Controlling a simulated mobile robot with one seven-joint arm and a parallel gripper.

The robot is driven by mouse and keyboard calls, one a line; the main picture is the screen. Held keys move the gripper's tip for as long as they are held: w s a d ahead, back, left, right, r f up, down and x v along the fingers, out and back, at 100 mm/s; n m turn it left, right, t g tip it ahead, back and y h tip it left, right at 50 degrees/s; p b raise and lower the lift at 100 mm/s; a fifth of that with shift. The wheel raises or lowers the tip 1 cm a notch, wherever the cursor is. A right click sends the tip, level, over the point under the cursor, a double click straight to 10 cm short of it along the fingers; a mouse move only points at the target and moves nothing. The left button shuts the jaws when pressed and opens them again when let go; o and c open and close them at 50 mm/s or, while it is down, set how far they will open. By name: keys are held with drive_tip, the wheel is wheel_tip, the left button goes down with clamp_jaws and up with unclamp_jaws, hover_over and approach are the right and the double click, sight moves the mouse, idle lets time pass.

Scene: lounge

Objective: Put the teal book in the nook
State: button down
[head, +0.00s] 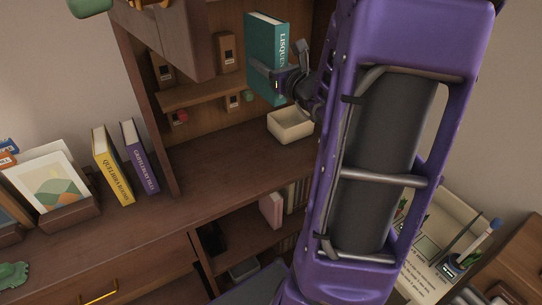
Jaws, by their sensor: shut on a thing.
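The teal book (262,38) is upright and slightly tilted in the head view, with "LISQUEN" lettering on its spine. My gripper (268,76) is shut on its lower part and holds it in front of the wooden cabinet's open nook (200,125). The book covers part of the nook's back and small shelf. I cannot tell how far inside the nook the book is. My purple arm hides the nook's right side.
A cream open box (290,125) stands below the book. A yellow book (113,167) and a purple book (139,158) stand left of the nook. A crate of pictures (68,212) is farther left. The wooden top (170,222) has free room in front.

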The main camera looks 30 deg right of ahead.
drive_tip(key=shift+d+r+h, duration=0.3)
drive_tip(key=shift+r, duration=0.1)
drive_tip(key=shift+d+f+m, duration=0.1)
drive_tip(key=shift+f+m, duration=0.2)
drive_tip(key=shift+f, duration=0.05)
wheel_tip(320, 180, down, 27)
drive_tip(key=b, duration=0.6)
drive_tip(key=shift+c, duration=2)
unclamp_jaws()
drive_tip(key=shift+s, duration=0.15)
